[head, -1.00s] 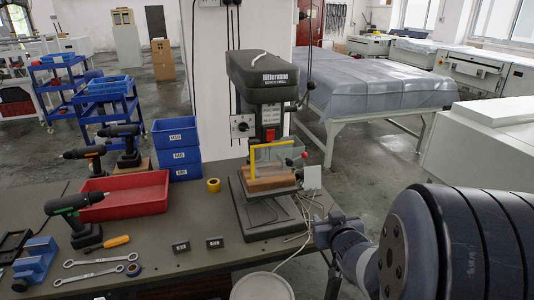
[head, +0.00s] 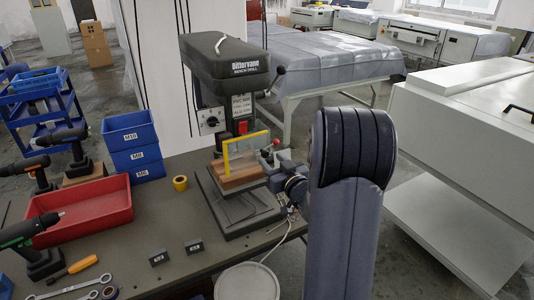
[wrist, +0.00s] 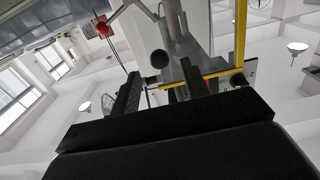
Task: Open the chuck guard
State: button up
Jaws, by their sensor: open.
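The bench drill (head: 225,75) stands on the bench. Its chuck guard is a clear panel with a yellow frame (head: 228,155), upright in front of the chuck area above a wooden block (head: 238,175). My gripper (head: 268,162) is at the right side of the guard, partly hidden by my wrist. In the wrist view, my gripper (wrist: 160,70) is open with its two dark fingers apart. The guard's yellow frame (wrist: 240,40) runs up on the right, and its lower bar passes behind the right finger. I cannot tell whether the fingers touch the guard.
A red-knobbed lever (head: 276,142) is close above my gripper. A red tray (head: 85,212), blue bins (head: 132,140) and cordless drills lie left on the bench. A white bucket (head: 247,281) stands at the front edge. A white cabinet (head: 455,130) is at the right.

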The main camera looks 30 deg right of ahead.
aim_at(266, 155)
jog(key=shift+w+a+p, duration=0.1)
jog(key=shift+w+p, duration=0.25)
jog(key=shift+w, duration=1.5)
jog(key=shift+c, duration=0.5)
grip_shut()
